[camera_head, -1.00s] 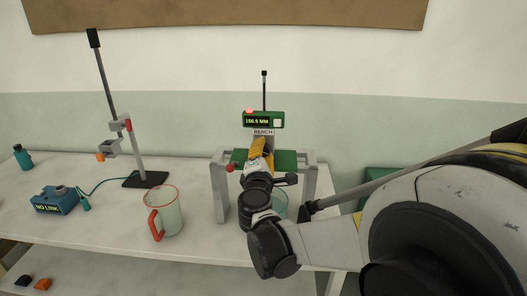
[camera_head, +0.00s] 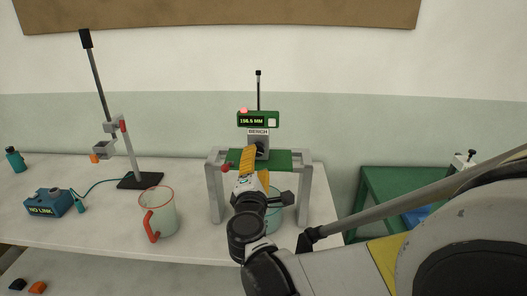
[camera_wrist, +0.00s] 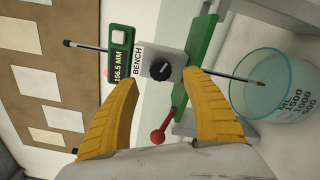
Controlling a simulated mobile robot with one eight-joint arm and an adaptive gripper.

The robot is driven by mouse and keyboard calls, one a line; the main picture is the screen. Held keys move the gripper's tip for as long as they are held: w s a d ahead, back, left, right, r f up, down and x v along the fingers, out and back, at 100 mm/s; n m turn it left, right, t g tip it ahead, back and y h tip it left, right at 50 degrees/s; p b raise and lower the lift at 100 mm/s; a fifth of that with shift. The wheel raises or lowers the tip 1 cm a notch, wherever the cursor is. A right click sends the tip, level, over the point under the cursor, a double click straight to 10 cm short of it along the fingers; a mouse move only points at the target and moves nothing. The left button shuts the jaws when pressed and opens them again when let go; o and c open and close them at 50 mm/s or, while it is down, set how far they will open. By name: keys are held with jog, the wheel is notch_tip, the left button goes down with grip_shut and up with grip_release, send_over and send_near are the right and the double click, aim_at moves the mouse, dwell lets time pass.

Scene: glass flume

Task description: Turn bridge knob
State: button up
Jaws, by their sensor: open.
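The bridge (camera_head: 216,178) is a grey frame with a green crossbar, standing on the bench top. Its grey block labelled BENCH carries a black round knob, seen face-on in the wrist view (camera_wrist: 160,69). A green display (camera_head: 258,119) above it reads 156.5 MM, with a red light on top. My gripper (camera_wrist: 163,95) has yellow fingers spread apart, one on each side below the knob in the wrist view. The knob lies just beyond the fingertips, and nothing is between them.
A clear graduated beaker (camera_wrist: 275,85) stands under the bridge, with a thin rod reaching to it. A red ball-ended lever (camera_wrist: 157,137) is close to the fingers. A jug (camera_head: 158,217), a clamp stand (camera_head: 140,180) and a blue NO LINK box (camera_head: 49,203) stand left.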

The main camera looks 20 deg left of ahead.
jog(key=v, duration=0.4)
jog(key=shift+s, duration=0.4)
dwell(0.7)
